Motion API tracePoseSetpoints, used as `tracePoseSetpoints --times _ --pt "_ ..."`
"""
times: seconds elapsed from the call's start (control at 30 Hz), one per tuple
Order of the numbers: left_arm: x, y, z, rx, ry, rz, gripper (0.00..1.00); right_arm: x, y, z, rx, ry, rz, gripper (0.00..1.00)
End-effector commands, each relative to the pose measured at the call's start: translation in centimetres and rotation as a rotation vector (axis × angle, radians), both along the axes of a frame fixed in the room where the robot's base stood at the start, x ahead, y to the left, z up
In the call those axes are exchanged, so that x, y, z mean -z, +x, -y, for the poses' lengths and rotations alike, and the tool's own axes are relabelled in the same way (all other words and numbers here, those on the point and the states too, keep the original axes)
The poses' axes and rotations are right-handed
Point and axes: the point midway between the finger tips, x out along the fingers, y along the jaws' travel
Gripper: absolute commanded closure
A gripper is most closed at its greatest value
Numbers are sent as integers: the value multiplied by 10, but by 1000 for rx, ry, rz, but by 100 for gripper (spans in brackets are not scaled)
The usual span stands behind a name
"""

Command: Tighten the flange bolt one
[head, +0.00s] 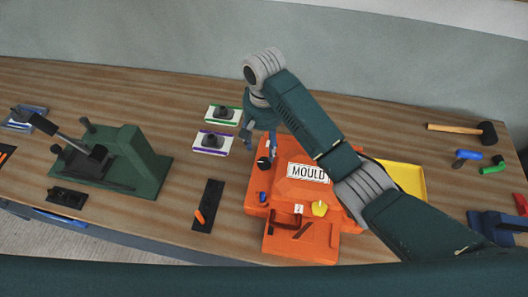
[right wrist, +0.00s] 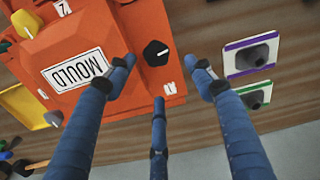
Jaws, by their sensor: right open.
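The orange mould (head: 285,240) with its "MOULD" plate sits on the bench; it also shows in the right wrist view (right wrist: 110,25). A black faceted bolt head (right wrist: 156,52) sits on the mould beside a small white label (right wrist: 168,87) that seems to read 1. In the head view this black bolt (head: 264,162) is just below my gripper. My right gripper (head: 260,143) is open and empty above that end of the mould. Its three blue fingers (right wrist: 163,77) spread around the bolt in the picture, apparently without touching it. My left gripper is out of view.
A yellow knob (head: 319,208) and a blue knob (head: 263,197) are on the mould. A yellow tray (head: 408,180) lies behind my right arm. Purple-edged (head: 212,143) and green-edged (head: 223,114) holders stand near the gripper. A green lever fixture (head: 145,165) stands left.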

Motion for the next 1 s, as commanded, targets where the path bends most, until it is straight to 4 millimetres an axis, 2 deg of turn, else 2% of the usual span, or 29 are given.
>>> tracePoseSetpoints --times 0.1,0.33,1.0 --pt "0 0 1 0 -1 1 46 -25 1 -1 -1 2 3 46" --pt "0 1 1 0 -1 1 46 -52 2 -1 -2 1 4 46" --pt "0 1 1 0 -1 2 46 -55 1 -1 -1 1 0 46"
